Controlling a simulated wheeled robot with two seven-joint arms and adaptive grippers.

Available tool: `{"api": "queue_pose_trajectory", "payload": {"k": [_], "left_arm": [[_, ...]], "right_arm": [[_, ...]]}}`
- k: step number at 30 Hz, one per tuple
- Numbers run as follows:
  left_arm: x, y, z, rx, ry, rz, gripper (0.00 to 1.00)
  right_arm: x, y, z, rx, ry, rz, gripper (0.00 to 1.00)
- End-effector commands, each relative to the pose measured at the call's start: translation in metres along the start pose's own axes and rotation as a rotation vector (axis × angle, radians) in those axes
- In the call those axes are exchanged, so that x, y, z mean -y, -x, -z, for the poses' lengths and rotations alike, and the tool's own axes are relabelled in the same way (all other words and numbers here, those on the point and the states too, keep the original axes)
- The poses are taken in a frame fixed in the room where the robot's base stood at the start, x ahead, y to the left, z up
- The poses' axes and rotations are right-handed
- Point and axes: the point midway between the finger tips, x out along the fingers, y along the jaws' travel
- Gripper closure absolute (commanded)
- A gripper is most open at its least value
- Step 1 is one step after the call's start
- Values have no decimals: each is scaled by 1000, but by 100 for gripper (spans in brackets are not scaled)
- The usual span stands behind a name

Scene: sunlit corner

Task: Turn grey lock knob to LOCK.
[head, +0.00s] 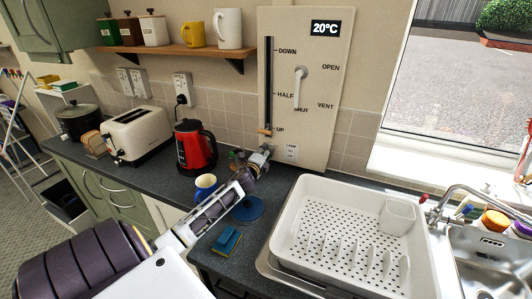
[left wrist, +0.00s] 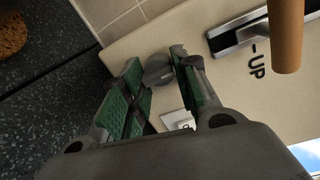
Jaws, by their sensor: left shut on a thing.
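The grey lock knob (left wrist: 157,68) sits low on the cream panel in the left wrist view, between the green-padded fingers of my left gripper (left wrist: 156,64). The fingers are shut on it. In the head view my left gripper (head: 262,157) is at the bottom left of the cream panel (head: 325,60) and hides the knob. A small white label (head: 291,151) is just right of the gripper; its text is too small to read surely. Which way the knob points cannot be told. My right gripper is not in view.
A wooden slider handle (head: 264,131) stands at UP, just above the gripper. A white lever (head: 300,85) points down to SHUT.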

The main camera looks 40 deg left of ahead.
Motion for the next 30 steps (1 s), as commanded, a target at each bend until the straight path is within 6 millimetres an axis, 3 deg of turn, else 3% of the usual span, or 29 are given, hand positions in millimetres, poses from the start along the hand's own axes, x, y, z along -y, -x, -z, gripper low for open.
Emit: {"api": "queue_pose_trajectory", "payload": {"k": [11, 12, 17, 30], "left_arm": [[-1, 0, 0, 1, 9, -2, 94], [-1, 0, 0, 1, 9, -2, 68], [-1, 0, 0, 0, 8, -2, 48], [-1, 2, 0, 0, 7, -1, 48]], "right_arm": [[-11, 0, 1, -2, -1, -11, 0], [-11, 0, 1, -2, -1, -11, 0], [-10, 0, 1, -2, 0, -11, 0], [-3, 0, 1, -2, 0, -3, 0]]}}
